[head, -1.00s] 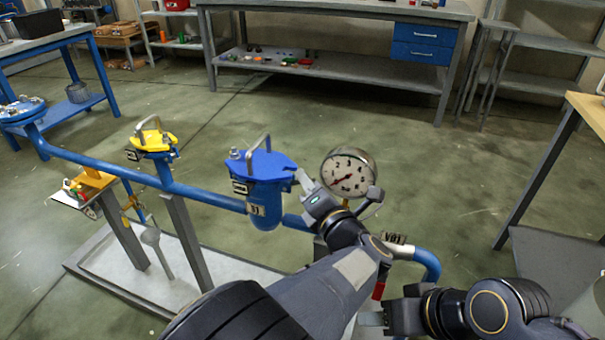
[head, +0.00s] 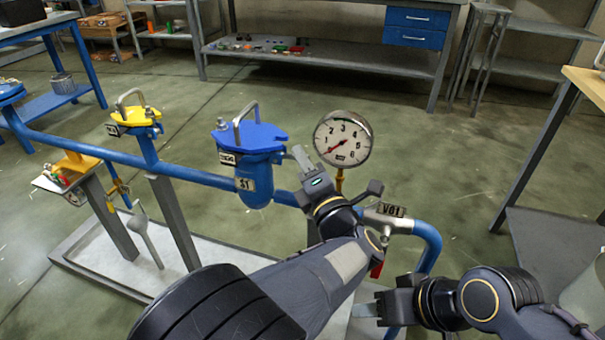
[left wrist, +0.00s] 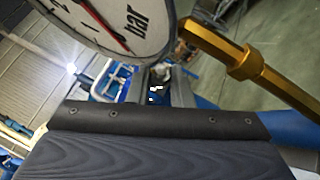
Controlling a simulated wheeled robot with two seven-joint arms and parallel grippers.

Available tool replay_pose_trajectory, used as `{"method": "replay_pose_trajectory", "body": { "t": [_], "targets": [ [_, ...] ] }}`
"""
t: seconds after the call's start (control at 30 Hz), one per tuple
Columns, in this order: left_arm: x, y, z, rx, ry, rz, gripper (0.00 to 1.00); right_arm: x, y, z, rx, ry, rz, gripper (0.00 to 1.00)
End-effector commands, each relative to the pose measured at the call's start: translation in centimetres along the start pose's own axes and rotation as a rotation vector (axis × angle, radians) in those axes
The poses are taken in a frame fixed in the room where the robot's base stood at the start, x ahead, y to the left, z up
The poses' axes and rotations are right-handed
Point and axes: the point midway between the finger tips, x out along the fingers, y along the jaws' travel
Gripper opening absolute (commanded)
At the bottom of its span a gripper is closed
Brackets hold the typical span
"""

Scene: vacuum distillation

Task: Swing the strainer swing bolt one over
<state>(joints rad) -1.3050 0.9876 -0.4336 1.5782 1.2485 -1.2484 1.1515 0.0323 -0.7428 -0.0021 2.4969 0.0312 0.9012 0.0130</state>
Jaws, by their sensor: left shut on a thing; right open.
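The blue strainer (head: 258,190), tagged S1, stands on the blue pipe run. Its flat blue lid (head: 255,138) is down on the body and carries a grey bail handle (head: 240,118). A small metal bolt end (head: 221,124) shows at the lid's left edge. My left gripper (head: 302,158) is at the lid's right side, a little below and apart from the lid's pointed lug. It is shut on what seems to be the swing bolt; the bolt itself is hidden. My right gripper (head: 368,308) is open and empty at lower right.
A pressure gauge (head: 342,138) stands close behind my left gripper; it also looms in the left wrist view (left wrist: 125,25) beside its brass stem (left wrist: 240,62). A valve tagged V01 (head: 385,218) is to the right. A yellow-lidded strainer (head: 135,115) stands left.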

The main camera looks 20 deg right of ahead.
Motion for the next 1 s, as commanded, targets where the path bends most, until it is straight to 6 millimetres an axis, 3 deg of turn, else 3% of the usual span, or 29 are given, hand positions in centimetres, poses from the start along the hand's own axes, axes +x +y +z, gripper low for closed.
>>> {"method": "replay_pose_trajectory", "body": {
  "t": [0.03, 0.2, 0.6, 0.63, 0.7, 1.0],
  "targets": [
    [-0.2, -1.2, -0.5, 0.031, -0.016, 0.026, 0.00, 1.7, 0.8, 0.8, 0.000, 0.000, 0.000, 0.49],
    [-0.3, -1.4, -0.6, 0.113, -0.058, 0.088, 0.00, 3.1, 1.4, 1.6, 0.000, 0.000, 0.000, 0.49],
    [-0.2, -1.0, -0.4, 0.140, -0.071, 0.106, 0.00, 3.2, 1.5, 1.6, 0.000, 0.001, 0.000, 0.49],
    [-0.2, -1.0, -0.4, 0.140, -0.071, 0.106, 0.20, 3.2, 1.5, 1.6, 0.000, 0.001, 0.000, 0.49],
    [-0.2, -1.0, -0.4, 0.139, -0.071, 0.106, 0.30, 3.2, 1.5, 1.6, 0.000, 0.001, 0.000, 0.49],
    [-0.2, -1.1, -0.4, 0.138, -0.071, 0.106, 0.30, 3.3, 1.5, 1.6, 0.000, 0.001, 0.000, 0.49]
  ]
}}
